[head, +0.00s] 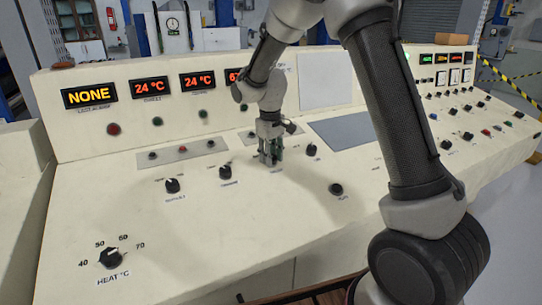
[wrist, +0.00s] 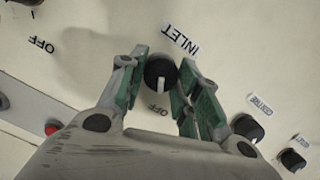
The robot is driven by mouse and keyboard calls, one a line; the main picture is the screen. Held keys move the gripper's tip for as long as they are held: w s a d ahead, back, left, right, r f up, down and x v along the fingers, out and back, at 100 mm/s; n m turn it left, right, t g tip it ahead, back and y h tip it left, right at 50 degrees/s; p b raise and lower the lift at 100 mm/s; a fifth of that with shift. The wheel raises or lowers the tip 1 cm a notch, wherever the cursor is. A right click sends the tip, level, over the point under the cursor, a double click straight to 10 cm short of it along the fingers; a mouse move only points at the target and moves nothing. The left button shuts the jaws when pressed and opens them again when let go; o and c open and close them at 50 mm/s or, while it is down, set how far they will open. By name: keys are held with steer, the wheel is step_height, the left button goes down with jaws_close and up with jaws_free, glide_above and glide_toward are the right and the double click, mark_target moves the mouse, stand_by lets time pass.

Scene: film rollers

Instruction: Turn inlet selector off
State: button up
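The inlet selector (wrist: 159,73) is a round black knob with a white pointer line, beside the label INLET (wrist: 181,40). Its pointer faces down in the wrist view, toward the OFF label (wrist: 158,110) just below it. My gripper (wrist: 163,60) has one green-padded finger on each side of the knob, and the fingertips appear closed on it.
Other black knobs stand nearby, such as the centre knob (wrist: 248,128) and the outlet knob (head: 172,185). The heat knob (head: 112,258) is at the front left. A red button (wrist: 53,127) lies to one side. Displays line the raised back panel (head: 218,110).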

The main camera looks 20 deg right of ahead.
steer(key=o, duration=0.4)
steer(key=r, duration=0.8)
steer(key=s+r, duration=0.1)
steer(key=r, duration=0.3)
steer(key=shift+a, duration=0.2)
steer(key=shift+s+d+r+m+t, duration=0.85)
steer(key=shift+s+d, duration=1.75)
steer(key=shift+s, duration=2.8)
steer(key=shift+s+d+r+m+t, duration=0.35)
steer(key=shift+s+d+r+m, duration=0.9)
steer(key=shift+s+d, duration=2.75)
steer(key=shift+s+d+r+m+t, duration=0.7)
steer(key=shift+s+d+r, duration=0.55)
steer(key=shift+s, duration=5.5)
